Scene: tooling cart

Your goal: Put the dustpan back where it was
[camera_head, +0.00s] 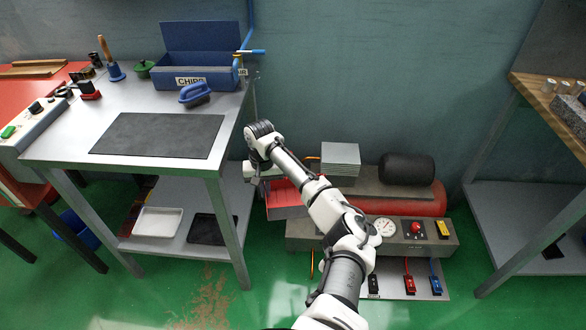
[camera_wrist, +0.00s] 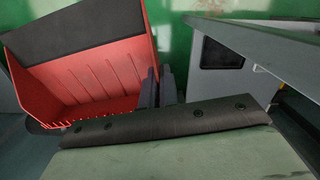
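The red dustpan (camera_wrist: 95,85) fills the upper left of the wrist view, with a dark lip along its upper side. In the head view the dustpan (camera_head: 283,198) shows partly behind my arm, between the bench and the compressor. My gripper (camera_wrist: 159,85) has its two dark fingers close together at the dustpan's right side wall, seemingly one on each side of it. It looks shut on that wall. In the head view my wrist hides the fingers. I cannot tell whether the dustpan touches anything below.
The grey bench (camera_head: 85,155) stands left, with a black mat (camera_head: 160,135), a blue-backed brush (camera_head: 195,94) and a blue CHIPS box (camera_head: 195,70) on top. A compressor with a red tank (camera_head: 425,201) stands right of the dustpan. Another bench (camera_head: 525,205) is far right.

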